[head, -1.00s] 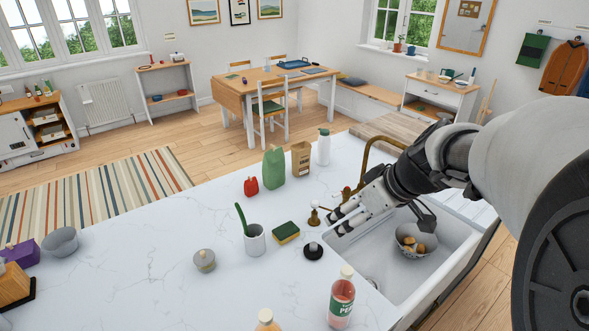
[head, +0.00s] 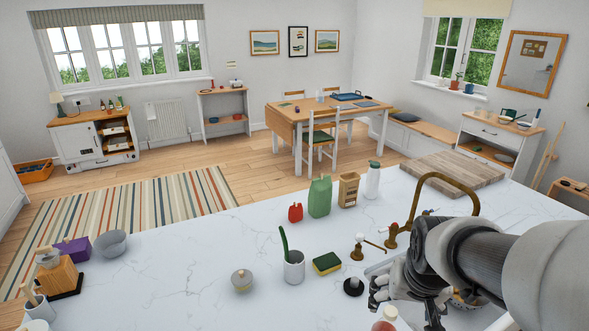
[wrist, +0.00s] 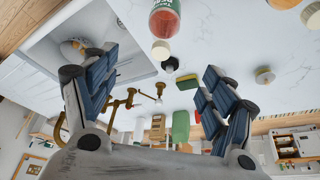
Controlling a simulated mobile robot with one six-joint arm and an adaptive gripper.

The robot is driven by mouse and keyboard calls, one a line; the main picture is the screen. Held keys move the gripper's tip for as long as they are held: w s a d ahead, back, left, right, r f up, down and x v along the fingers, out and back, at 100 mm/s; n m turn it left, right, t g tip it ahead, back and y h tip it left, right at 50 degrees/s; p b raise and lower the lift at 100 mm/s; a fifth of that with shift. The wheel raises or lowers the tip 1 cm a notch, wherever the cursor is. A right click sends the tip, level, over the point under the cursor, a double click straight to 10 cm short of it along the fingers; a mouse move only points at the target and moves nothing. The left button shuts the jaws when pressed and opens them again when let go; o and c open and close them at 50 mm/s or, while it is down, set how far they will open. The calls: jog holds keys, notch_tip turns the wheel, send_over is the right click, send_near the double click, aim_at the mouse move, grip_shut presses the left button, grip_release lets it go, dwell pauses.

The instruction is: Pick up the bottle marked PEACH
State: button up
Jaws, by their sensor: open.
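A bottle of pinkish-red liquid with a white cap (wrist: 165,22) is at the top of the wrist view, which shows the scene upside down. Its label is cut off by the frame, so the name cannot be read in full. In the head view only the top of this bottle (head: 386,322) shows at the bottom edge. My gripper (wrist: 157,75) is open and empty, its two blue-padded fingers spread wide, with the bottle apart from them. In the head view my gripper (head: 408,300) is over the sink side of the counter, partly hidden by my arm.
A white sink with a brass tap (head: 440,180) lies on the right.

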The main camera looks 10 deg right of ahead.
aim_at(392, 316)
jog(key=b+x, duration=0.2)
jog(key=x, duration=1)
jog(key=shift+f+b, duration=0.35)
jog(key=shift+b, duration=0.05)
jog(key=b+x, duration=0.1)
jog(key=x, duration=0.4)
jog(key=shift+a+f+b, duration=0.15)
jog(key=shift+b, duration=0.15)
jog(key=shift+c, duration=0.3)
grip_shut()
